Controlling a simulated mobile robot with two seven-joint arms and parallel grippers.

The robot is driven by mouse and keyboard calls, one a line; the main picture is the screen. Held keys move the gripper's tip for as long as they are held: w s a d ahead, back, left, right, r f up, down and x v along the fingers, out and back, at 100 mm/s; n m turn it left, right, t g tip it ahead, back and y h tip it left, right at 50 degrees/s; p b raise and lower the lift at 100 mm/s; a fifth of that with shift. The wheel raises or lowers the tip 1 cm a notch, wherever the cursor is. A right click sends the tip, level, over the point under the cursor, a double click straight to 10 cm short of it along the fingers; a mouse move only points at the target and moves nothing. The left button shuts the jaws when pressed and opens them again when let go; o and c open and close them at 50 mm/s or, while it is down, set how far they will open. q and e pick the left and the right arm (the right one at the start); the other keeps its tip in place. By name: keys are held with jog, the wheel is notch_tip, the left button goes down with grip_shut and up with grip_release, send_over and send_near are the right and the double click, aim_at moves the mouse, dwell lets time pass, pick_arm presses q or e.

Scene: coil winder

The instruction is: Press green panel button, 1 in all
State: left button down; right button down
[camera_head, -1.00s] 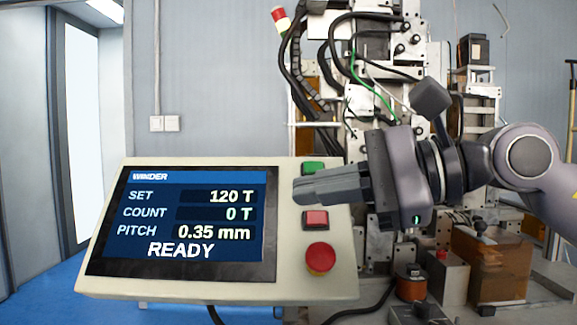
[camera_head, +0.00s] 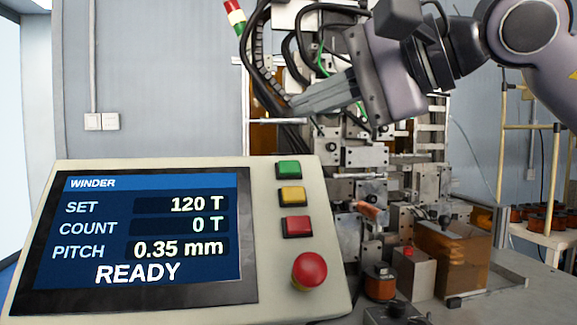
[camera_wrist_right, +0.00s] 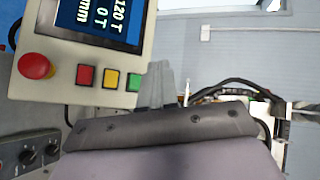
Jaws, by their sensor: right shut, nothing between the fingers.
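The green button (camera_head: 289,169) is the top one in a column on the right side of the control panel (camera_head: 262,215). It also shows in the right wrist view (camera_wrist_right: 134,82), just left of the fingers. The panel screen (camera_head: 135,238) reads READY, SET 120 T, COUNT 0 T. My right gripper (camera_head: 298,106) is shut and empty. Its fingertips point left, above the panel's top edge and apart from the green button. In the right wrist view the closed fingers (camera_wrist_right: 160,72) lie beside the panel's edge. My left gripper is in no view.
Below the green button are a yellow button (camera_head: 292,195), a red button (camera_head: 297,226) and a round red mushroom button (camera_head: 309,270). The winding machine (camera_head: 345,150) stands behind the panel with cables and brackets. A brown box (camera_head: 453,260) is at the right.

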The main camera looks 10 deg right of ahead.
aim_at(289, 168)
jog(key=shift+w+f+b, duration=0.25)
jog(key=shift+w+f, duration=1.2)
jog(key=shift+w, duration=0.25)
jog(key=shift+w+f+b, duration=0.25)
jog(key=shift+w+f, duration=1.2)
jog(key=shift+w, duration=0.2)
jog(key=shift+w+f, duration=0.3)
